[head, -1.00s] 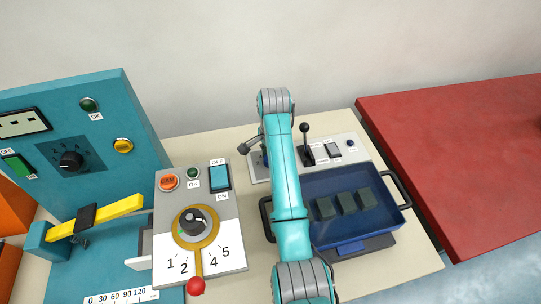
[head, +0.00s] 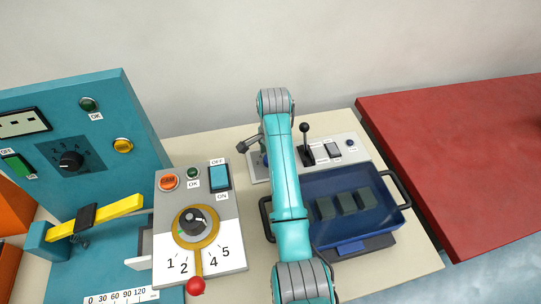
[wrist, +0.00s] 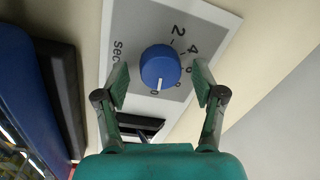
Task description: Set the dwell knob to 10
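The dwell knob (wrist: 160,68) is a round blue knob on a grey plate with a white border, marked "sec" and a scale showing 2 and 4. Its white pointer line faces the bottom of the wrist view, towards a figure that ends in 0; the other figures are too small to read surely. My gripper (wrist: 161,80) is open, with one finger on each side of the knob and a visible gap to each. In the head view my arm mostly hides the knob and gripper.
A blue tray (head: 286,175) with several dark blocks stands in front of the knob's panel. A black lever (head: 305,128) and a switch (head: 333,150) are on that panel. A grey box with a dial (head: 195,221) and a red-tipped lever (head: 195,286) stands at left.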

